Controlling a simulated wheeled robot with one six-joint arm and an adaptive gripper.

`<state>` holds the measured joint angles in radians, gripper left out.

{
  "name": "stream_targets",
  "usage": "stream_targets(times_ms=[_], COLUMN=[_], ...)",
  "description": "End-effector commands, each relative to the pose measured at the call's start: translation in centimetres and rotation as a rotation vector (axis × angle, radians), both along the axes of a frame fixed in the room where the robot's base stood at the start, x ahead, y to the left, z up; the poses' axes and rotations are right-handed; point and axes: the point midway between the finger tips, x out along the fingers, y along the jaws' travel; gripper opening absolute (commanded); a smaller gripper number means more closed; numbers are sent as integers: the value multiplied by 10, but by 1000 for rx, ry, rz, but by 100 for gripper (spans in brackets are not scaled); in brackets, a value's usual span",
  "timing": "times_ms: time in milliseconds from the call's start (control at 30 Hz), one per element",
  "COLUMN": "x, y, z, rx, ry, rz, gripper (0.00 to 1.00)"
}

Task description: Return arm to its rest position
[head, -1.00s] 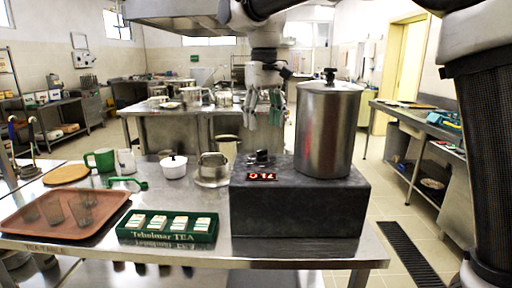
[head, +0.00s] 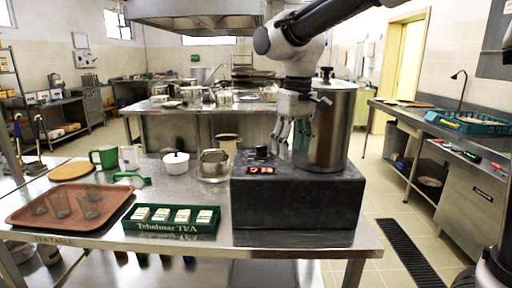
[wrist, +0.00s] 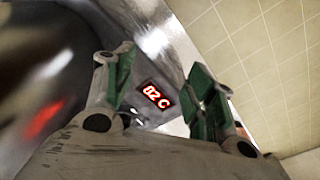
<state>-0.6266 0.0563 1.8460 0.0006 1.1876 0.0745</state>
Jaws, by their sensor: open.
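My gripper (head: 294,140) hangs fingers-down from my arm in the head view, in front of the left side of the tall steel stockpot (head: 328,128). Its jaws are open and nothing shows between them. In the wrist view the two green-padded fingers (wrist: 165,85) stand apart, with a lit red display (wrist: 156,95) seen between them. The stockpot stands on a dark heater block (head: 297,208), and its lid is partly hidden by my arm. The dark, shiny curved surface at the left of the wrist view seems to be the stockpot's side (wrist: 40,75).
A side counter (head: 440,125) stands right. Tiled floor lies between.

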Motion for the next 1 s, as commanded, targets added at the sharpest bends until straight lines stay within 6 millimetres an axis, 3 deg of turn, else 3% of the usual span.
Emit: stream_targets(times_ms=[167,267,400,500,633,733,1000], x=[-34,-65,-125,-164,-194,-200,-201], y=[-71,-122,-196,-231,-258,-270,-274], z=[-7,-14,-31,-42,-41,-30,-29], rx=[23,40,63,72,82,90,87], ry=[-39,-77,-147,-196,-261,-313,-317], rz=[-67,-133,-269,-372,-477,-531,-553], gripper=[55,55,55,55,55,55,55])
